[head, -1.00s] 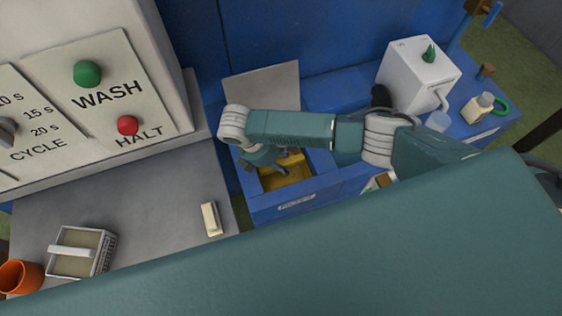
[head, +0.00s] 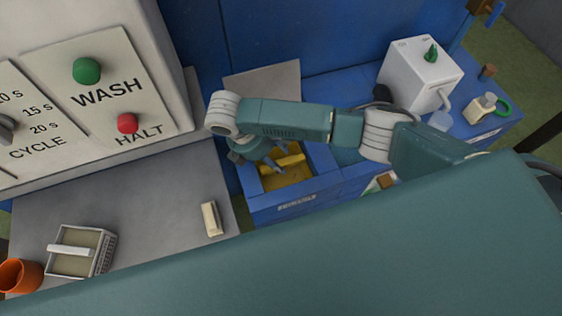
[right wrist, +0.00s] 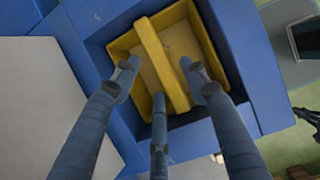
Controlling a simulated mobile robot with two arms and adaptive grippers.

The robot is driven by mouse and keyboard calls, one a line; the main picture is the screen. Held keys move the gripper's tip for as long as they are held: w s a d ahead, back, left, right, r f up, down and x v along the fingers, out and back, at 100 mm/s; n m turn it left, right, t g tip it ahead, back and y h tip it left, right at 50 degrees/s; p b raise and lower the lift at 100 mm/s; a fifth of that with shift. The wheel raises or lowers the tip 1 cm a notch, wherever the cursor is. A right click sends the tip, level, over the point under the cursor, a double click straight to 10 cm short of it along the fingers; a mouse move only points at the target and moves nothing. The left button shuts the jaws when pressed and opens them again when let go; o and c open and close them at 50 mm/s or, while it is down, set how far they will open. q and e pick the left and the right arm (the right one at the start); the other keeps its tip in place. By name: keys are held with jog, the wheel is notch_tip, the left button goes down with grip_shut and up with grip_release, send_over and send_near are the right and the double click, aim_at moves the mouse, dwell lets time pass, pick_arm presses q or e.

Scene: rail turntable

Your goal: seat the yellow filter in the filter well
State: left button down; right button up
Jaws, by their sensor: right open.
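The yellow filter (head: 291,176) is an open square tray with a bar across its middle. It lies inside the blue-walled filter well (head: 326,176). In the right wrist view the filter (right wrist: 152,50) shows dark gaps along its right and lower sides, inside the well's blue rim (right wrist: 239,62). I cannot tell whether it rests fully on the bottom. My right gripper (head: 268,160) is over the filter. In the right wrist view its fingers (right wrist: 158,80) are spread, on either side of the bar and apart from it. My left gripper is out of view.
A grey panel (head: 262,82) stands behind the well. On the grey counter are a cream block (head: 210,219), a basket (head: 80,265) and an orange cup (head: 20,277).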

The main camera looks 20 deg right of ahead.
jog(key=v, duration=0.6)
jog(key=shift+w+a+r, duration=0.1)
jog(key=shift+r, duration=0.25)
jog(key=shift+a+r, duration=0.2)
jog(key=shift+r, duration=0.1)
